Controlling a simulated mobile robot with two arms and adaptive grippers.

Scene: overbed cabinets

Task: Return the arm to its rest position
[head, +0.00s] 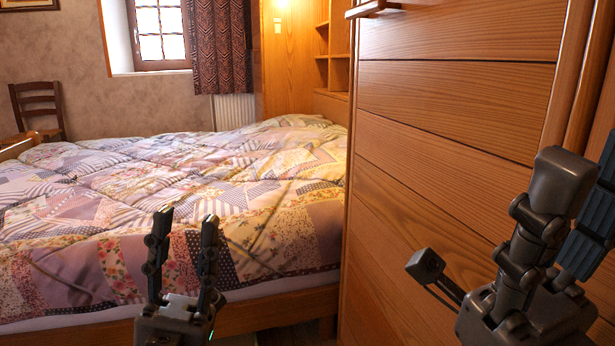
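My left gripper (186,222) is in the lower middle-left of the head view. Its two dark fingers point up and stand apart, with nothing between them. It appears in front of the near side of the bed (175,190), and I cannot tell the exact gap. My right gripper (575,205) is at the right edge, in front of the wooden cabinet (440,110). One finger shows large and close, and a ribbed dark pad shows beside it. The frame edge cuts this gripper off, so its opening is unclear.
A chair (37,108) is at the far left. A curtain (220,45) hangs by the window (161,30). Free air lies above the bed.

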